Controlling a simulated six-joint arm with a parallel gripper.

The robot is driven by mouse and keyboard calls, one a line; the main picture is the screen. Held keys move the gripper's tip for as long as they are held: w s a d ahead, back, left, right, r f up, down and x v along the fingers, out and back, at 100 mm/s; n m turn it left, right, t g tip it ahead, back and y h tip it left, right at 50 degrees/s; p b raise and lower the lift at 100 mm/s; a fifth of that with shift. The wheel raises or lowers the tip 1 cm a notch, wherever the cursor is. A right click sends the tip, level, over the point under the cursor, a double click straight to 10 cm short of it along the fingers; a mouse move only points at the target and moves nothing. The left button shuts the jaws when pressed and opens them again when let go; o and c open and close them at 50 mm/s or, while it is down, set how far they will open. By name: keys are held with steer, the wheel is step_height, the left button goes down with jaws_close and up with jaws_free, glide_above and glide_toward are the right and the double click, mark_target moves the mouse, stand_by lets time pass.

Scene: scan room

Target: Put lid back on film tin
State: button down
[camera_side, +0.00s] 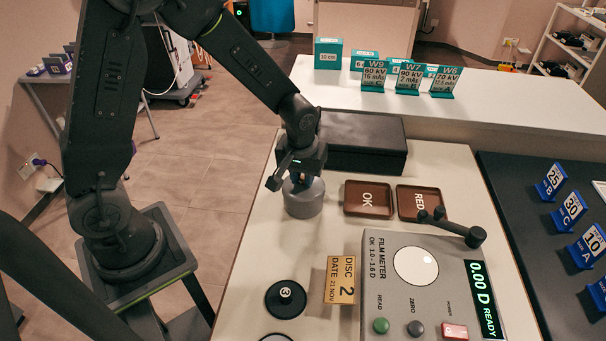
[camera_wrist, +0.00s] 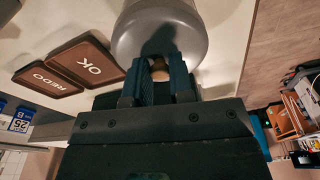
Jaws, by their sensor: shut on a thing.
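The grey round film tin (camera_side: 304,205) stands on the pale table left of the OK tray. It also fills the top of the wrist view (camera_wrist: 150,35). My gripper (camera_side: 299,179) is over the top of the tin, pointing down. In the wrist view its dark fingers (camera_wrist: 160,78) are shut on a small tan knob (camera_wrist: 160,73), which looks like the lid's knob. The lid's rim cannot be told apart from the tin, so I cannot tell whether the lid is seated or slightly above it.
A black box (camera_side: 355,142) stands close behind the tin. Brown OK (camera_side: 368,212) and REDO (camera_side: 420,188) trays lie to the right. The film meter (camera_side: 380,297), yellow Disc 2 card (camera_side: 340,292) and black disc (camera_side: 286,298) are nearer the front.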

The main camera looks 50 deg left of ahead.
stand_by(0.4)
steer(key=shift+c, duration=2.3)
jaws_free()
steer(key=shift+r, duration=2.5)
steer(key=shift+c, duration=0.2)
jaws_close()
steer(key=shift+f, duration=0.15)
